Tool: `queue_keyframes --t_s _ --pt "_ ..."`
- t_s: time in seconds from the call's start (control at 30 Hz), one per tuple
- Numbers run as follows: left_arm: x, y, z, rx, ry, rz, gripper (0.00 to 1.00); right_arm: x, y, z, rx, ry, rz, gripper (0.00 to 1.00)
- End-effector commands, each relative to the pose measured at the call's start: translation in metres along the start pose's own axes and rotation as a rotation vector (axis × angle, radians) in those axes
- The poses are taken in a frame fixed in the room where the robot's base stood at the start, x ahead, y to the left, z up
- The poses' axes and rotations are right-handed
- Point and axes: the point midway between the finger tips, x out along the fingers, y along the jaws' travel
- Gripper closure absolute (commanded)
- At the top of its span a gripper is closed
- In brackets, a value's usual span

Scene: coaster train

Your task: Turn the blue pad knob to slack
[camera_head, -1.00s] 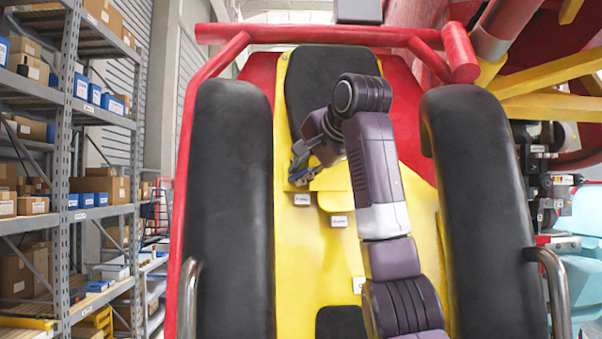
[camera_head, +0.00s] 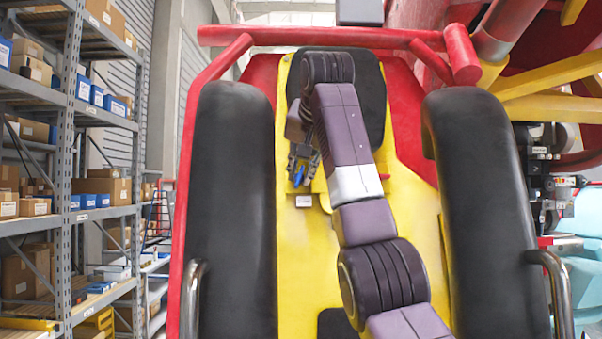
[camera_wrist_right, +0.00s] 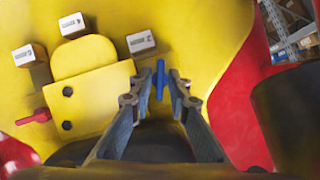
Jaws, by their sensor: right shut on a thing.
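The blue pad knob (camera_head: 299,181) is a small blue bar on the yellow seat back, left of the middle in the head view. In the right wrist view the knob (camera_wrist_right: 160,79) stands between the fingertips. My right gripper (camera_head: 304,174) is shut on it, its fingers pointing down in the head view. The fingers also show in the right wrist view (camera_wrist_right: 162,88), one on each side of the blue bar. My arm hides much of the panel in the head view. My left gripper is not in view.
A red knob (camera_wrist_right: 35,117) sits beside a raised yellow plate (camera_wrist_right: 95,88) with dark bolts. Small white labels (camera_wrist_right: 140,42) stand around it. Black padded restraints (camera_head: 232,200) flank the seat, with a red bar (camera_head: 330,37) above. Storage shelves (camera_head: 66,150) stand at left.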

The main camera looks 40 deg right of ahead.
Motion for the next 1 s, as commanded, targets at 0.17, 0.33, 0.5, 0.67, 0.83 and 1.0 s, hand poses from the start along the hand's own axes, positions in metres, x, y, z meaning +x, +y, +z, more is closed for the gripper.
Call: queue_keyframes --t_s 0.17,0.33,0.5,0.67,0.83,1.0 --pt "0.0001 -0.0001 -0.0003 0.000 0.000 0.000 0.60 0.0007 -0.0003 0.0006 -0.020 -0.002 0.009 1.00" --pt "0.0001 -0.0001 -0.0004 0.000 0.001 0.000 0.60 0.0007 -0.0003 0.0006 -0.023 -0.001 0.010 1.00" --pt "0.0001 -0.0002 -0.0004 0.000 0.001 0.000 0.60 0.0007 -0.0003 0.0006 -0.022 -0.001 0.009 1.00" --pt "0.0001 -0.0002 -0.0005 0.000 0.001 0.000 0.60 0.0006 -0.0002 0.0005 -0.021 -0.001 0.009 0.76" --pt "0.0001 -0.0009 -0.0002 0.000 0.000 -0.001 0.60 0.0004 -0.0002 0.0003 -0.021 -0.001 0.009 0.76" --pt "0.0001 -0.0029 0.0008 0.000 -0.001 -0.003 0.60 -0.0078 -0.0009 -0.0002 -0.021 0.001 0.007 0.76"
